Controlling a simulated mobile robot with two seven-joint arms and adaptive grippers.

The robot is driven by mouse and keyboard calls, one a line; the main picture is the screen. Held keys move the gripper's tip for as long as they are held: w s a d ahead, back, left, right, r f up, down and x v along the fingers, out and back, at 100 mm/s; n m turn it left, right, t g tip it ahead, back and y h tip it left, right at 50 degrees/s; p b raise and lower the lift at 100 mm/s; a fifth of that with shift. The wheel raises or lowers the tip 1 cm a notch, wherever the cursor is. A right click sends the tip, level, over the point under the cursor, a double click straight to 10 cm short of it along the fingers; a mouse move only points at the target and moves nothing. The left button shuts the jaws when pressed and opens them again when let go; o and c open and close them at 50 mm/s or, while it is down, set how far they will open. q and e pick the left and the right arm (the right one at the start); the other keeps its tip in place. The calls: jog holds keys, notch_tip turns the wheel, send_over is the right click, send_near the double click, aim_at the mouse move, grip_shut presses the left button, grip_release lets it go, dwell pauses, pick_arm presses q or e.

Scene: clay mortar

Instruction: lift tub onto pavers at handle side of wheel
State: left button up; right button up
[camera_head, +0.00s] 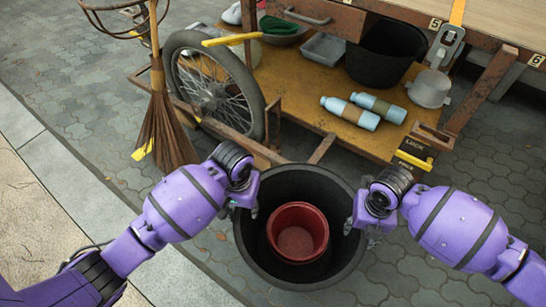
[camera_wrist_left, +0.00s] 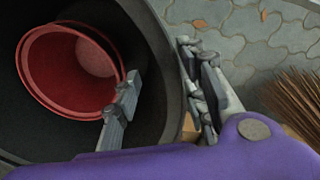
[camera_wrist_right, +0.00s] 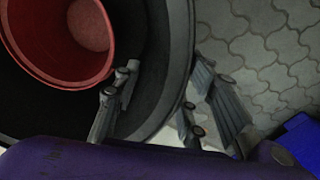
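A large round black tub (camera_head: 247,245) is in front of the cart shelf, with a red bucket (camera_head: 298,232) inside it. Its underside is hidden, so I cannot tell whether it rests on the pavers (camera_head: 395,270). My left gripper (camera_head: 250,208) is at the tub's left rim and my right gripper (camera_head: 356,222) at its right rim. In the left wrist view, the fingers (camera_wrist_left: 165,95) stand apart, one inside the tub wall and one outside. The right wrist view shows the right fingers (camera_wrist_right: 160,100) likewise apart across the rim. The spoked wheel (camera_head: 213,88) is up and left of the tub.
A broom (camera_head: 165,125) stands beside the wheel. The cart shelf (camera_head: 290,85) holds two blue-capped bottles (camera_head: 365,112), another black tub (camera_head: 385,55), a grey tray (camera_head: 323,48) and a metal pot (camera_head: 428,90). Bare pavers lie left of the wheel and at lower right.

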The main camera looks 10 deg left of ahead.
pick_arm(q)
jog(key=shift+w+r, duration=0.25)
jog(key=shift+w, duration=0.05)
grip_shut()
pick_arm(e)
grip_shut()
